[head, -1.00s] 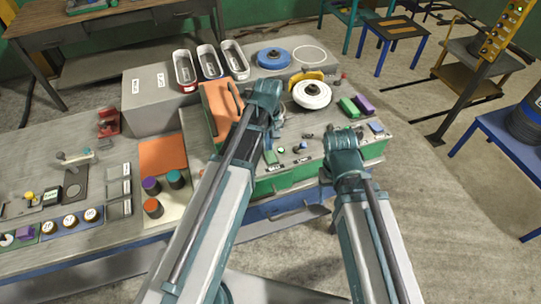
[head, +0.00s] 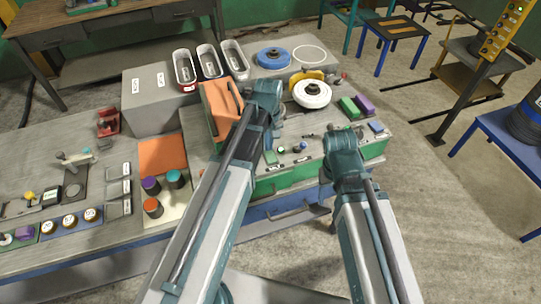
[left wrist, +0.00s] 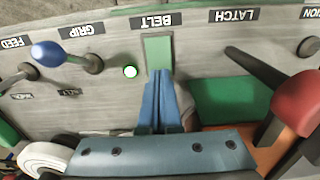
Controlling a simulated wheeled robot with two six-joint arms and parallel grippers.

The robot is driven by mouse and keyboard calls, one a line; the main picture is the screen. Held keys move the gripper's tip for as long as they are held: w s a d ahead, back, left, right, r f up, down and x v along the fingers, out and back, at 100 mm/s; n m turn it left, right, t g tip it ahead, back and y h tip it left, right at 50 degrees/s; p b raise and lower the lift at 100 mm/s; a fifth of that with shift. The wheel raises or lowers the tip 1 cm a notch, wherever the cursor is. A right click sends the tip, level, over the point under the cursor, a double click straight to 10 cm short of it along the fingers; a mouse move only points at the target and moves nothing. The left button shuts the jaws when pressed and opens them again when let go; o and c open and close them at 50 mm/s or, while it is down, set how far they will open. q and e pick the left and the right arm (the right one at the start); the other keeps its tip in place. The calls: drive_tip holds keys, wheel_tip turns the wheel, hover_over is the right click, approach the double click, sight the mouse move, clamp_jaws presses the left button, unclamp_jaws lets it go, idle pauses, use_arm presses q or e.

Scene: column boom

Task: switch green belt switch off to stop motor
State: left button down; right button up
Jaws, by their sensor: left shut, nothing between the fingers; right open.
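The green belt switch (left wrist: 158,52) is a flat green paddle beside the BELT label in the left wrist view, where the panel appears upside down. It also shows on the console in the head view (head: 270,157). My left gripper (left wrist: 161,76) is shut and empty, its blue fingertips at the paddle's near end; whether they touch it I cannot tell.
A blue-knobbed lever (left wrist: 48,54) stands near the GRIP label, and a red-knobbed lever (left wrist: 298,102) reaches up near LATCH. A white spool (head: 312,94), an orange block (head: 220,108), and green (head: 349,107) and purple (head: 364,104) blocks are on the console.

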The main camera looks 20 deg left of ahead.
use_arm(q)
drive_tip(key=shift+f+b, duration=0.75)
drive_tip(key=shift+f, duration=0.1)
drive_tip(key=shift+r, duration=0.15)
wheel_tip(320, 180, up, 7)
drive_tip(key=p, duration=0.7)
idle(0.3)
idle(0.3)
